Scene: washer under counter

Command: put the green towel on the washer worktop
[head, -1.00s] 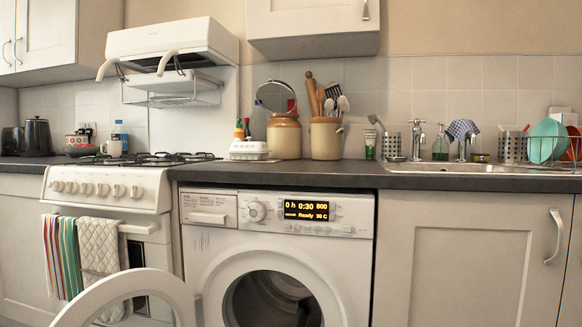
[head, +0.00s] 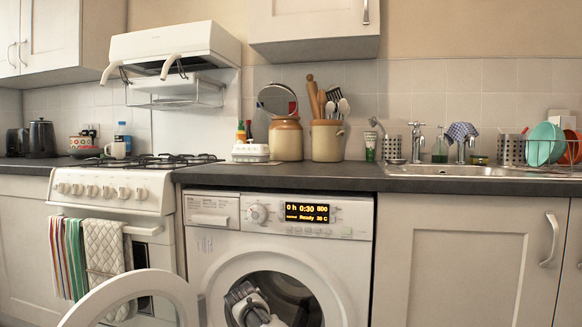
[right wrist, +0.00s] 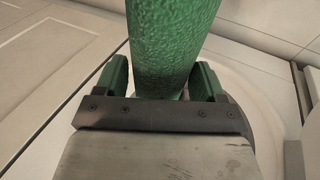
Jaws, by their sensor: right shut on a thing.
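The green towel (right wrist: 172,40), textured and bunched into a thick column, stands between the fingers of my right gripper (right wrist: 161,75) in the right wrist view. The gripper is shut on it. The towel runs out of the top of that view, so its far end is hidden. The washer (head: 215,240) is white, with its round door open. The dark grey worktop (head: 280,180) above it is bare along its front. A grey and black part of my arm (head: 248,303) shows in front of the drum opening in the head view; no green shows there. My left gripper is not in view.
The open door (head: 170,283) stands out at the lower left. On the worktop's back are a white lidded dish (head: 250,153), a brown jar (head: 286,140) and a utensil pot (head: 326,140). The sink (head: 440,170) is right, the hob (head: 150,160) left.

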